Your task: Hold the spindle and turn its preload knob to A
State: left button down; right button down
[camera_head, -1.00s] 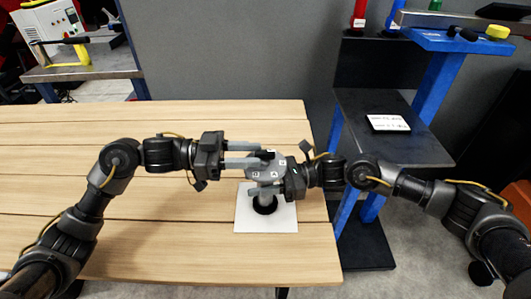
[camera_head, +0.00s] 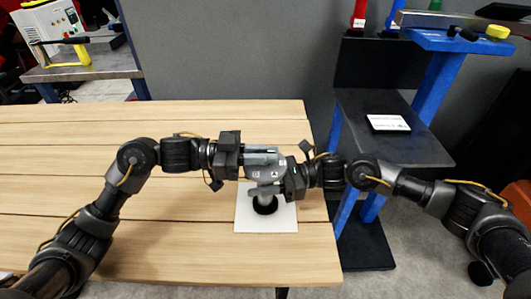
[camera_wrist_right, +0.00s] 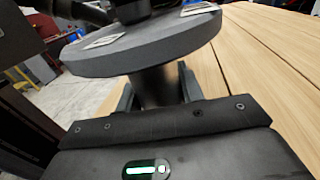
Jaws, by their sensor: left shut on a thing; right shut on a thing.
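The spindle stands upright on the table, with a grey disc (camera_head: 266,174) bearing small pale labels on top of a dark column. The knob is mostly hidden by these fingers.
A white base plate (camera_head: 246,218) with a black ring lies under the spindle. The wooden table (camera_head: 170,240) is otherwise clear. A grey shelf on blue posts (camera_head: 430,150) stands to the right, with a white card (camera_head: 387,122) on it.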

pick_arm(q)
jog(key=shift+m+g, duration=0.4)
jog(key=shift+g, duration=0.2)
jog(key=m+g+y, duration=0.1)
jog(key=m+g, duration=0.1)
jog(key=g, duration=0.1)
jog(key=m+g+y, duration=0.1)
jog(key=m+g, duration=0.1)
jog(key=g, duration=0.2)
jog(key=shift+d+m, duration=0.1)
jog(key=shift+m, duration=0.2)
jog(key=m+g+y, duration=0.1)
jog(key=g, duration=0.1)
jog(key=m+g+y, duration=0.1)
jog(key=m, duration=0.1)
jog(key=shift+s+d+g+y, duration=0.2)
jog(key=shift+g+y, duration=0.1)
jog(key=shift+g, duration=0.1)
jog(key=shift+w+m+g+y, duration=0.1)
jog(key=shift+m+g+y, duration=0.6)
jog(key=shift+g+y, duration=0.1)
pick_arm(e)
jog(key=shift+s, duration=0.1)
pick_arm(q)
jog(key=shift+w+a+m+g+y, duration=0.1)
jog(key=shift+a+m+g+y, duration=0.05)
jog(key=shift+m+g+y, duration=0.75)
jog(key=shift+a+y, duration=0.1)
jog(key=shift+y, duration=0.4)
jog(key=shift+a, duration=0.1)
